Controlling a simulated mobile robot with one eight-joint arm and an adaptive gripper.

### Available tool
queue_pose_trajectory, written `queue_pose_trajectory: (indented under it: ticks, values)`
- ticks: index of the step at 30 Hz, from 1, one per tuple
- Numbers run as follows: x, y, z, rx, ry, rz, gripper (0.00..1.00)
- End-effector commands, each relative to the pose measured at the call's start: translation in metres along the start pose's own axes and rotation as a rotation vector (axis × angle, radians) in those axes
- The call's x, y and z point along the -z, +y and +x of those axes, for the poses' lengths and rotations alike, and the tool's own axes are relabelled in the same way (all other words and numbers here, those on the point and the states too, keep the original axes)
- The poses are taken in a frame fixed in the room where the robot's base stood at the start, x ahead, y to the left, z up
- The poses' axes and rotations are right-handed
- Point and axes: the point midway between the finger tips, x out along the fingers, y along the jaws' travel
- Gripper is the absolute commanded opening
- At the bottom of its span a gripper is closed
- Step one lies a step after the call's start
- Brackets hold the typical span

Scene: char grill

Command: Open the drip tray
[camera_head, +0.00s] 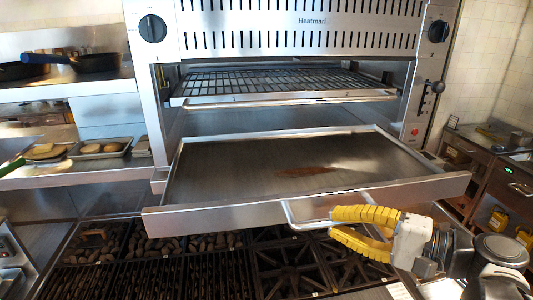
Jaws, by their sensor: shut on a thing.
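The drip tray (240,167) is a wide, shallow steel tray under the grill rack. It is slid out toward me, with its front edge standing well forward of the grill body. A brown stain shows on its floor. A bar handle (291,215) runs along its front face. My gripper (336,222), with yellow fingers, is shut on this handle right of the middle of the front. The fingers hide the right part of the handle.
The steel grill (310,45) has a wire rack (275,82) with its own front bar above the tray. A charcoal grate (150,270) and burners (290,270) lie below the tray. Shelves with pans (95,62) and bread (90,148) stand at left. Drawers (490,180) stand at right.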

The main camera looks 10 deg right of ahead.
Motion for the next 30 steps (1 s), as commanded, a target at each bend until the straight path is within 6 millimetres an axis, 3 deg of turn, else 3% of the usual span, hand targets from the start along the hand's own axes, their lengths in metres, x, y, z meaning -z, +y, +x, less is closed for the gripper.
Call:
queue_pose_trajectory:
  ticks: [1,3,14,17,30]
  values:
    - [-0.001,0.001,0.000,-0.002,-0.001,0.000,0.22]
    - [-0.001,0.001,0.000,-0.002,-0.001,0.000,0.38]
    - [0.001,0.000,-0.004,-0.001,0.001,0.000,0.38]
    - [0.001,0.000,-0.015,0.000,0.004,0.001,0.38]
    - [0.001,0.000,-0.101,-0.001,0.004,0.001,0.38]
